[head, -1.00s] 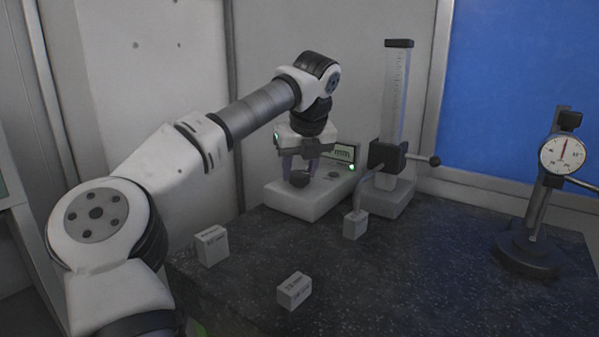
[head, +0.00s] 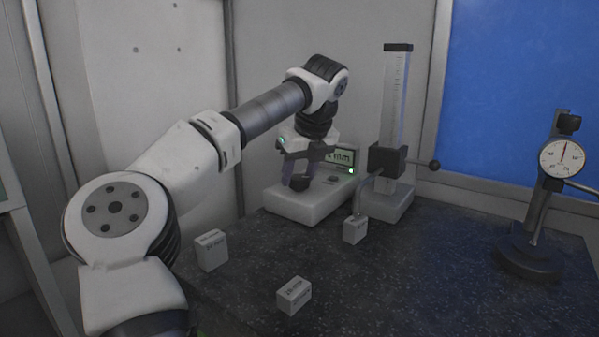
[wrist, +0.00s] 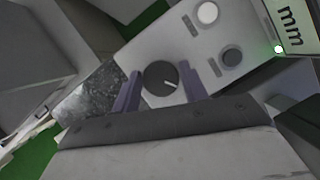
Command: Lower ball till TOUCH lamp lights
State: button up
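A white control box (head: 300,211) stands at the back of the dark table, with a dark knob (wrist: 161,77) bearing a white pointer line. My gripper (wrist: 161,80) points down over the box, one finger on each side of the knob, and looks closed on it. The height stand (head: 396,95) carries a dark slider (head: 387,160) with a bent rod (head: 360,195) reaching down to a small white block (head: 355,231). The ball is too small to make out, and contact is unclear. A green light (wrist: 279,49) glows by the display; a round white lamp (wrist: 208,13) looks unlit. No TOUCH label is readable.
Two more labelled white blocks, a left one (head: 211,251) and a front one (head: 294,295), sit on the dark speckled table (head: 420,280). A dial gauge on a stand (head: 561,157) is at the right. The middle right of the table is clear.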

jog(key=o, duration=0.3)
jog(key=shift+p+v, duration=1.75)
jog(key=shift+v, duration=5.25)
jog(key=shift+w+a, duration=0.1)
